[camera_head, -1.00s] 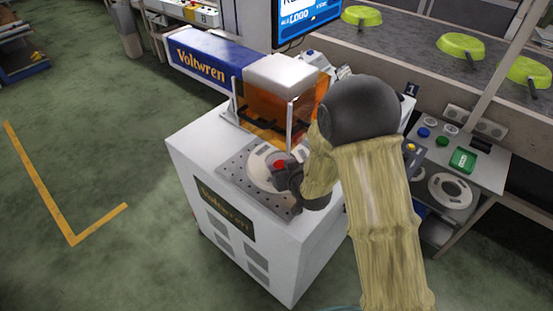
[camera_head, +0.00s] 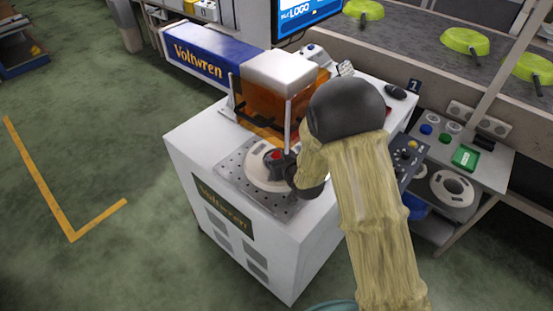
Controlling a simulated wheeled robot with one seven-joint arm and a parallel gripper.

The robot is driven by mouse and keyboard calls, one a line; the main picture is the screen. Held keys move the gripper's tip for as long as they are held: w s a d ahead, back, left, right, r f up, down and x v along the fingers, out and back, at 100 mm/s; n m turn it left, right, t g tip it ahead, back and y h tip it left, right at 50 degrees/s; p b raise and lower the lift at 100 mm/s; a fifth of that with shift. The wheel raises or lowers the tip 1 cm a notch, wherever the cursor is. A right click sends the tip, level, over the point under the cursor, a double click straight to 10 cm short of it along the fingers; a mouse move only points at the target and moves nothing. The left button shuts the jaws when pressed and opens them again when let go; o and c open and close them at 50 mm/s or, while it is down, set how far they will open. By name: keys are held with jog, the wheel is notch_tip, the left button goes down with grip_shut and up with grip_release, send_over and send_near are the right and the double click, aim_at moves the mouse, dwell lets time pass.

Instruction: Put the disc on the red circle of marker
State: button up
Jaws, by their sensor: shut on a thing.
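The marker (camera_head: 195,160) is a white cabinet lettered Voltwren, with a grey perforated plate (camera_head: 232,178) on top. A pale round disc (camera_head: 259,172) is over this plate, its right part hidden by my gripper. A small red patch (camera_head: 277,156) shows near the disc's middle, beside my gripper. I cannot tell whether it is the red circle seen through the disc's hole. My dark gripper (camera_head: 288,166) is shut on the disc at its right side, low over the plate. The fingertips are mostly hidden. I cannot tell whether the disc touches the plate.
An orange clear guard (camera_head: 262,104) under the marker's white head (camera_head: 280,68) stands just behind the plate. A second pale disc (camera_head: 452,190) lies on the side bench at right. Button panels stand near it. Green pans (camera_head: 465,42) are on the conveyor behind. The floor at left is clear.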

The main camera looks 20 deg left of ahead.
jog(key=shift+d+f, duration=0.3)
jog(key=shift+s+f+b, duration=0.2)
jog(key=shift+f+b, duration=0.15)
jog(key=shift+b, duration=0.05)
jog(key=o, duration=1)
jog(key=shift+s+f, duration=0.1)
jog(key=shift+o, duration=0.2)
jog(key=shift+a+r+p, duration=0.2)
jog(key=shift+r+p, duration=0.35)
jog(key=shift+p, duration=0.1)
jog(key=v, duration=1.1)
jog(key=shift+w+d+r, duration=0.15)
jog(key=shift+w+r, duration=0.15)
jog(key=shift+r, duration=0.1)
jog(key=shift+s+d+r, duration=0.1)
jog(key=shift+s+r, duration=0.1)
jog(key=shift+s, duration=0.1)
